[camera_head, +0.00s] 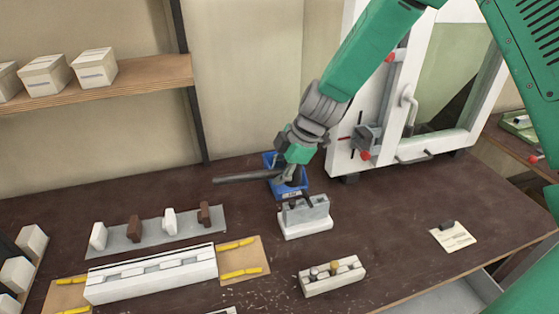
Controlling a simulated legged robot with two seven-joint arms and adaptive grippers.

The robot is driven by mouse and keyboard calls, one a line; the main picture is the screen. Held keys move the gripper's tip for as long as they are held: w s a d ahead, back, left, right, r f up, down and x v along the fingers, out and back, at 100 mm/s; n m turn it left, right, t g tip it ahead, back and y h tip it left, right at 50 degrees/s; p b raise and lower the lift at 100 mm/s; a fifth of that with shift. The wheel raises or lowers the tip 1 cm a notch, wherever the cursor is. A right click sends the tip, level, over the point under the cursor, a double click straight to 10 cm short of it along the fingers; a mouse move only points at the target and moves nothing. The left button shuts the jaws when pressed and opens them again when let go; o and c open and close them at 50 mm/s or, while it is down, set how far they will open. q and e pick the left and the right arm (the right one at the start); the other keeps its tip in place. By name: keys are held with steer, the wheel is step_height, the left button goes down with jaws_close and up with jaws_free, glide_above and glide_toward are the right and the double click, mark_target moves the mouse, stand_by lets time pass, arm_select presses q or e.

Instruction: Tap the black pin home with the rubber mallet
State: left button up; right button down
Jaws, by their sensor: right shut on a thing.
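My right gripper (286,177) reaches down from the upper right, over the middle of the bench. It is shut on a dark, bar-shaped thing, which I take to be the rubber mallet (243,178); it sticks out level to the left, above the bench. Its far parts are hidden by the fingers. Just below and right of the gripper, a grey metal block (312,212) stands on a white base. Small dark pieces show at its top; one may be the black pin, but they are too small to tell. My left gripper is not in view.
A blue bin (303,188) stands behind the block. A white block with knobs (333,278) is in front. A grey plate (132,244) with white and brown pieces and a long white profile (150,277) lie left. A white-framed machine (343,130) stands behind right. The right bench is mostly clear.

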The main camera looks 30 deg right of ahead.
steer(key=shift+s+a+f+b, duration=0.1)
steer(key=shift+s+f+b, duration=0.05)
steer(key=shift+f+b, duration=0.3)
steer(key=f+b, duration=0.2)
steer(key=f, duration=0.1)
steer(key=shift+d, duration=0.35)
steer(key=shift+a, duration=0.25)
